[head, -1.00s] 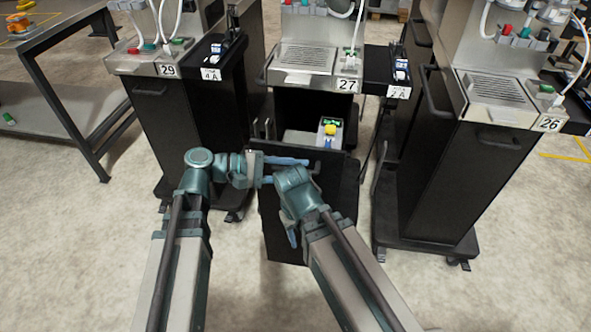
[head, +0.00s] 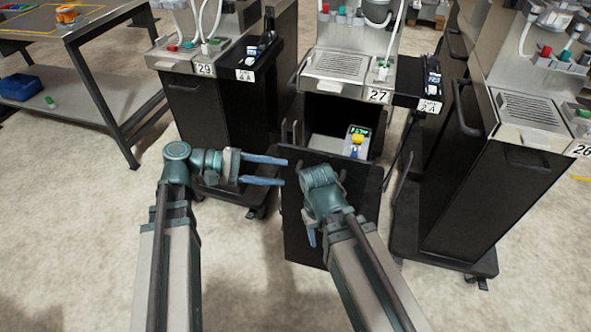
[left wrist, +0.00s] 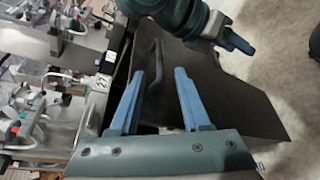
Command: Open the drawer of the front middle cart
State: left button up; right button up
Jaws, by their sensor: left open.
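The front middle cart, labelled 27 (head: 340,68), has its black drawer (head: 310,235) pulled out toward me. A dark gap shows above the drawer's inside, where a small box with yellow and green parts (head: 357,142) stands. My left gripper (head: 285,171) is open and empty, at the left edge of the drawer front. In the left wrist view its two blue fingers (left wrist: 168,72) are apart, with the dark drawer front (left wrist: 235,100) and a bar handle (left wrist: 154,62) beyond them. My right gripper (head: 312,238) hangs before the drawer front, its jaws unclear.
Cart 29 (head: 195,100) stands to the left and cart 26 (head: 485,205) to the right, close beside the middle cart. A metal table (head: 75,85) is at the far left. The floor (head: 90,220) at the left front is free.

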pick_arm(q)
jog(key=shift+v, duration=1.1)
jog(key=s+d+m+g+y+p, duration=0.3)
jog(key=s+d+m+y+p, duration=0.15)
jog(key=y+p, duration=0.4)
jog(key=s+r+m+y+p, duration=0.1)
jog(key=m+y+p, duration=0.1)
jog(key=p, duration=0.2)
jog(key=a+r+m+t+y+p, duration=0.1)
jog(key=m+y+p, duration=0.1)
jog(key=y+p, duration=0.1)
jog(key=s+a+r+m+t+y+p, duration=0.1)
jog(key=m+y+p, duration=0.1)
jog(key=p, duration=0.3)
jog(key=shift+s+r+y+p, duration=0.3)
jog(key=shift+s+y, duration=0.05)
jog(key=shift+y, duration=0.4)
jog(key=shift+w, duration=0.1)
dwell(1.0)
